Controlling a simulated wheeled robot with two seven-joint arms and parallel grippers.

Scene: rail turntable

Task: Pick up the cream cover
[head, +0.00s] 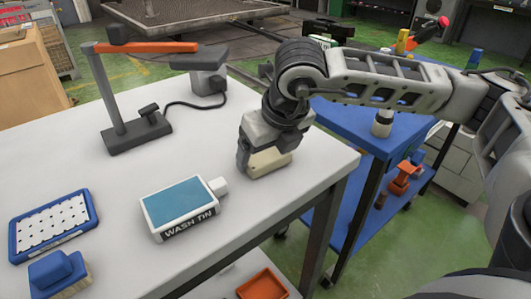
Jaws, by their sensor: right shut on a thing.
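The cream cover (270,162) is a small pale block at the right part of the white table, near its right edge. My right gripper (258,160) reaches down from above and is shut on it. The gripper's grey body and fingers hide the upper and left parts of the cover. The cover is at or very near the table surface; I cannot tell whether it touches. My left gripper is not in view.
A white tin (172,236) labelled WASH TIN, with a blue top, stands just left of the gripper. A blue-framed tray (14,244) and a blue block (52,270) lie at left. A grey stand (116,95) with an orange arm is behind. A blue cart (352,123) stands right.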

